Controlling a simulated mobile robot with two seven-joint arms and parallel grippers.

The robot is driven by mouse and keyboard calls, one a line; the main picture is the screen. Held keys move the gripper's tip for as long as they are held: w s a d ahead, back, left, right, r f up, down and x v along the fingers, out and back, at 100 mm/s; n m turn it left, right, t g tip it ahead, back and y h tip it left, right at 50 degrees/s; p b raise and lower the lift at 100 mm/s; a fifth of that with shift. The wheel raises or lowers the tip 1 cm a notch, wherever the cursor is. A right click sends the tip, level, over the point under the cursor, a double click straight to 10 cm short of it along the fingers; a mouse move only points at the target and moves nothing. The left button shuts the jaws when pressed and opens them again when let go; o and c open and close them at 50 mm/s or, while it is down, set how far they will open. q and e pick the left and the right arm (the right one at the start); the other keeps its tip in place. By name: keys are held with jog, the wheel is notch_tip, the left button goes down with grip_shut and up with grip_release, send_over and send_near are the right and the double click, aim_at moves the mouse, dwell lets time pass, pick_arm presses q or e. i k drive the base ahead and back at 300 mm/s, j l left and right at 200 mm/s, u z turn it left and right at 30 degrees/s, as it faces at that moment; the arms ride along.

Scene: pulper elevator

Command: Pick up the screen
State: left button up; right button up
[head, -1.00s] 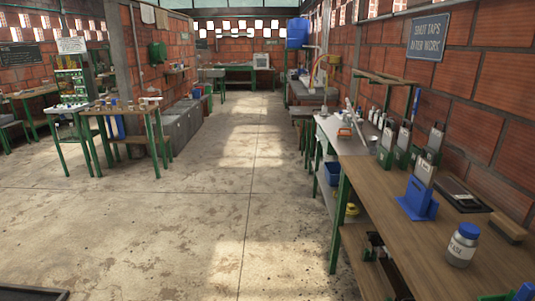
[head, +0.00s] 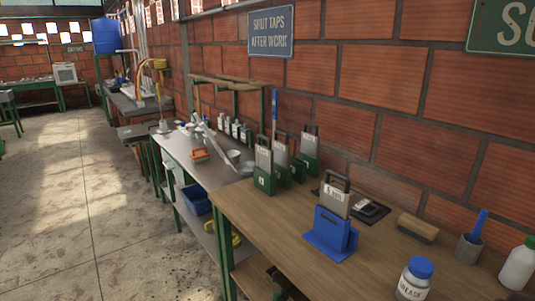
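Several grey plates with dark top handles, which look like screens, stand upright on the wooden bench (head: 275,235) by the brick wall. One grey plate (head: 335,200) with a white label stands in a blue holder (head: 328,235). Behind it and to the left, grey plates (head: 264,159) stand in green holders (head: 264,181). The labels are too small to read surely. Neither of my grippers is in view.
A jar with a blue lid (head: 413,280), a brush (head: 418,228), a grey cup (head: 469,248) and a white bottle (head: 519,264) stand on the bench's right part. A dark flat tray (head: 369,208) lies behind the blue holder. Open concrete floor (head: 60,220) is at left.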

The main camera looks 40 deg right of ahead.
aim_at(282, 149)
jog(key=i, duration=1.4)
jog(key=i+z, duration=0.2)
jog(key=i, duration=0.5)
jog(key=i+j+z, duration=0.15)
jog(key=i, duration=0.55)
jog(key=i+z, duration=0.2)
jog(key=z, duration=1.35)
